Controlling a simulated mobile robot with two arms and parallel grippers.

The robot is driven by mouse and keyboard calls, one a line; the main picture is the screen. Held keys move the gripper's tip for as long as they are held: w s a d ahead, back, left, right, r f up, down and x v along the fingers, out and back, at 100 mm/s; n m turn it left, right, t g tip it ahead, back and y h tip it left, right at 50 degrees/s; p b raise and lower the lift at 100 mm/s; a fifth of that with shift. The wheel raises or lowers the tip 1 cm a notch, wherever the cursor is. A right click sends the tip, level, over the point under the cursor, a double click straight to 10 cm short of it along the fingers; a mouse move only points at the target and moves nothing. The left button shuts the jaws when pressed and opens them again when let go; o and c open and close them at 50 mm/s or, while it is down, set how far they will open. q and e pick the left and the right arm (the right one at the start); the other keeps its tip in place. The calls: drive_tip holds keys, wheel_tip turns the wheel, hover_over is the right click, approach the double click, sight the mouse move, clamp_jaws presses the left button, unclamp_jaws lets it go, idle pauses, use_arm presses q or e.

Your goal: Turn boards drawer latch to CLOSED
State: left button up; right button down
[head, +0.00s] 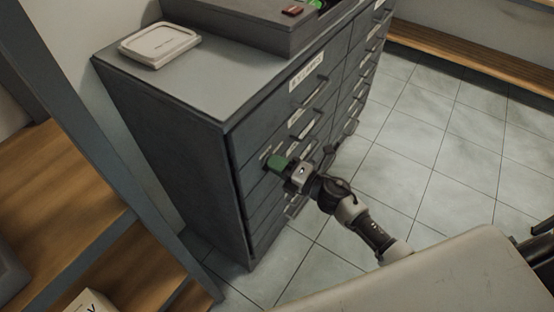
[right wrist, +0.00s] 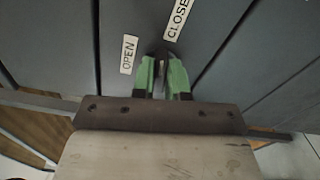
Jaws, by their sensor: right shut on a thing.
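The grey drawer cabinet (head: 170,130) stands on the tiled floor in the head view. My right gripper (head: 276,162), with green fingers, is at the front of one of its drawers. In the right wrist view the gripper (right wrist: 162,72) is shut on the dark drawer latch (right wrist: 161,52), of which only a small part shows between and beyond the fingertips. The OPEN label (right wrist: 128,54) is just left of the fingers, and the CLOSED label (right wrist: 176,18) is above and slightly right. The latch's exact angle is mostly hidden by the fingers. My left gripper is not in view.
A white flat box (head: 160,44) and a dark tray (head: 262,22) with small items sit on the cabinet top. Bar handles (head: 310,125) stick out from the drawers near the gripper. Wooden shelves (head: 70,190) are at the left. The tiled floor (head: 430,140) at right is clear.

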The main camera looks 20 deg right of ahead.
drive_tip(key=shift+m+p, duration=0.5)
drive_tip(key=shift+m, duration=0.7)
drive_tip(key=c, duration=1.1)
unclamp_jaws()
drive_tip(key=shift+f, duration=0.1)
drive_tip(key=shift+c, duration=0.2)
drive_tip(key=v, duration=1)
drive_tip(key=shift+s+d+b, duration=0.3)
drive_tip(key=shift+b, duration=0.15)
